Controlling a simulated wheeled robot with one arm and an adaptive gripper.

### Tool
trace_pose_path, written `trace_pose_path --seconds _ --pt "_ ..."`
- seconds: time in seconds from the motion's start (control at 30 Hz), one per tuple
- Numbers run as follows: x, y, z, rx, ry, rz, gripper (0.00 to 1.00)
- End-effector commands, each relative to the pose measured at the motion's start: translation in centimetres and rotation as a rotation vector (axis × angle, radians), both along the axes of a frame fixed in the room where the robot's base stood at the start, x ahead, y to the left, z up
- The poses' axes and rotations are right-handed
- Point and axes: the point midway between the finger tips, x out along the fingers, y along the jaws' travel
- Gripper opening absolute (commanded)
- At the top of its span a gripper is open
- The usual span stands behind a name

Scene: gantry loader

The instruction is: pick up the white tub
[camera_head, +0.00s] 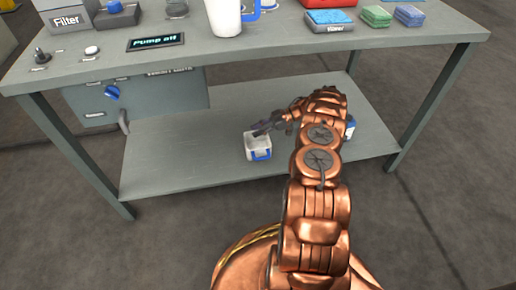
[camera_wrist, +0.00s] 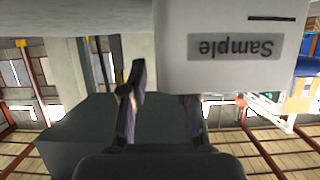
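A white, open-topped tub (camera_head: 257,142) with a blue part on its front stands on the lower shelf of the bench. In the wrist view, a white wall with an upside-down "Sample" label (camera_wrist: 235,47) fills the upper right and appears to be this tub. My gripper (camera_head: 261,129) is at the tub's top rim in the head view. In the wrist view my gripper (camera_wrist: 162,90) has its fingers apart. The left finger is outside the tub's side; the right fingertip is hidden behind the labelled wall. I cannot tell whether either finger touches it.
The lower shelf (camera_head: 170,165) is mostly bare. A white and blue item (camera_head: 350,128) is partly hidden behind my arm. A grey cabinet (camera_head: 150,98) hangs at the left. The bench top (camera_head: 270,45) above holds a white jug (camera_head: 224,17), sponges (camera_head: 376,16) and a display (camera_head: 155,42).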

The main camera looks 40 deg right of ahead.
Motion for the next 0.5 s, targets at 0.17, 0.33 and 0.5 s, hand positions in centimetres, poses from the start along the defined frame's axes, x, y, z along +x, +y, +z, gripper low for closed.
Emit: trace_pose_path --seconds 0.17,0.33,0.5 --pt "-0.01 0.0 0.0 0.0 0.0 0.0 0.08" --pt "-0.02 0.0 -0.01 0.0 0.001 0.0 0.0" --pt "-0.02 0.01 -0.01 0.001 0.0 0.0 0.0"
